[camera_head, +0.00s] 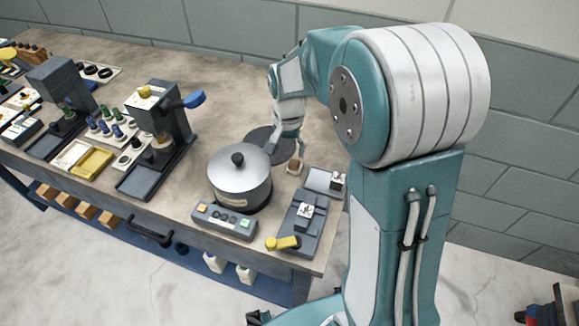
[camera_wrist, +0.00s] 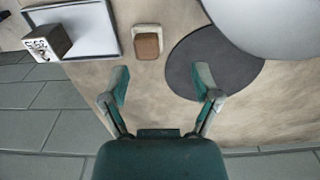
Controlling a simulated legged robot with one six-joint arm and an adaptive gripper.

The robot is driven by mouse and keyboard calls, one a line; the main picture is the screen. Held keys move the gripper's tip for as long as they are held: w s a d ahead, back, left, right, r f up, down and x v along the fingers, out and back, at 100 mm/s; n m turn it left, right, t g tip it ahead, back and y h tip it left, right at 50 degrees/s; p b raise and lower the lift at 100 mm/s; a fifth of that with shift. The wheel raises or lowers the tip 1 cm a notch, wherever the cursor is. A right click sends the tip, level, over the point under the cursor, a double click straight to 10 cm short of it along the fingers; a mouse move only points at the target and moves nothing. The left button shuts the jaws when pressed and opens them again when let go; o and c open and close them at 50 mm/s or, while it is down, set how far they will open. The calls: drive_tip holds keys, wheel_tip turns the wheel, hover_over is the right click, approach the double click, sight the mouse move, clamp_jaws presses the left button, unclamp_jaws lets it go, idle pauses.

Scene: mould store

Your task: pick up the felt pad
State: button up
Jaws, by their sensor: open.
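A small brown block (camera_wrist: 148,46), which looks like the felt pad, sits on a cream base (camera_wrist: 148,28) in the wrist view. It also shows in the head view (camera_head: 295,164), near the right end of the bench. A flat dark grey disc (camera_wrist: 192,68) lies beside it; I cannot rule out that this is the pad. My gripper (camera_wrist: 163,88) is open and empty, with the brown block ahead of the gap between its fingers, a little left of centre. The right fingertip overlaps the disc in the picture. In the head view my gripper (camera_head: 284,147) is above the disc.
A lidded metal pot (camera_head: 240,178) stands close to the disc. A light tray (camera_head: 322,180) with a small marked cube (camera_head: 337,181) lies on the block's other side. A control box (camera_head: 225,221) and a yellow-handled fixture (camera_head: 303,228) are at the front. The wall is behind.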

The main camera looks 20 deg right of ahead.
sight(295, 161)
drive_tip(key=f, duration=0.1)
drive_tip(key=d+f, duration=0.1)
drive_tip(key=f, duration=0.1)
drive_tip(key=d+f, duration=0.1)
drive_tip(key=shift+s+d+f, duration=0.15)
drive_tip(key=shift+s+f, duration=0.2)
drive_tip(key=shift+f, duration=0.2)
drive_tip(key=shift+a, duration=0.75)
drive_tip(key=shift+c, duration=0.9)
drive_tip(key=shift+d, duration=0.2)
clamp_jaws()
drive_tip(key=shift+d, duration=0.25)
